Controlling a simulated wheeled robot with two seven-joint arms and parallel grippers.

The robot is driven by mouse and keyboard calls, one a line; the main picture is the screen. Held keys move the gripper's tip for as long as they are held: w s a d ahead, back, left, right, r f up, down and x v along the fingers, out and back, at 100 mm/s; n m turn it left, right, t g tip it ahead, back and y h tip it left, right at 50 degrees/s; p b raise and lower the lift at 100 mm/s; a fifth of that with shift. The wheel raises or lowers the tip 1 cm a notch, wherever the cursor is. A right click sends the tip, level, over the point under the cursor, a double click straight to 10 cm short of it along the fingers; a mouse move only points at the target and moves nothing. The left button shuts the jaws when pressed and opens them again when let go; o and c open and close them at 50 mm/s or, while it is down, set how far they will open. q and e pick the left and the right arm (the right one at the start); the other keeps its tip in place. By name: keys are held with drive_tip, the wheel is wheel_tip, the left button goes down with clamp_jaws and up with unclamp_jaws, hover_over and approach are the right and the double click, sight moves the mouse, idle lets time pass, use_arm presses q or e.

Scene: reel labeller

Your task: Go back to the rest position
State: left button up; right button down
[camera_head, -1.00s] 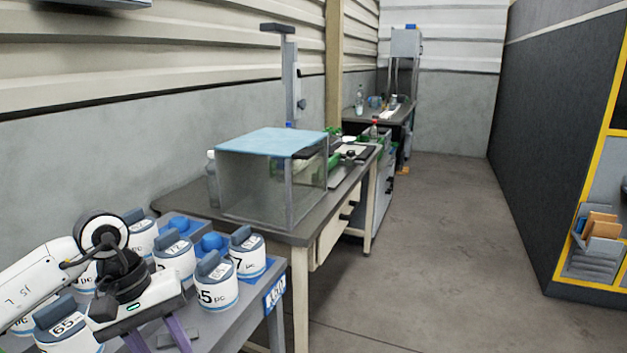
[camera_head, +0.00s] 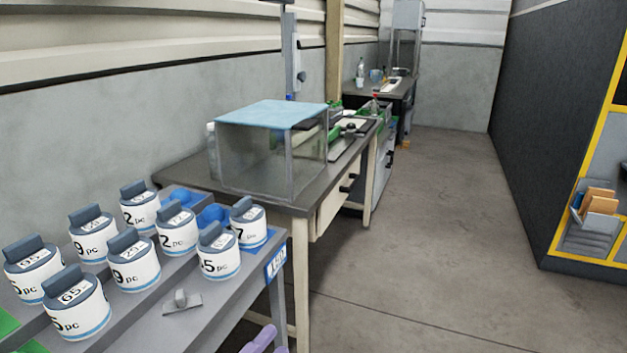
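The lavender fingertips of my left gripper (camera_head: 266,341) show at the bottom edge, in front of the grey labelled-reel bench (camera_head: 232,300). The two tips look apart with nothing between them; the rest of this gripper and its arm are out of the picture. Several white reels with blue-grey tops stand upright on the bench, such as the front one marked 65 (camera_head: 77,305) and one at the bench's right end (camera_head: 219,255). My gripper touches none of them. My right gripper is not in view.
A small grey piece (camera_head: 182,302) lies near the bench's front edge. Behind stands a worktable (camera_head: 310,205) with a clear box with a light-blue top (camera_head: 272,114). The floor (camera_head: 430,230) to the right is clear, up to a dark wall and yellow-framed shelf (camera_head: 560,255).

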use_arm(q)
drive_tip(key=s+a+f+n+g+y, duration=0.3)
drive_tip(key=s+f+n, duration=0.5)
drive_tip(key=f, duration=0.3)
drive_tip(key=s+a+f+n+g+y, duration=0.4)
drive_tip(key=s+f+n, duration=0.5)
drive_tip(key=f, duration=0.3)
drive_tip(key=shift+s+a+f+n+y, duration=0.25)
drive_tip(key=shift+a+n+y, duration=0.3)
drive_tip(key=shift+a, duration=0.45)
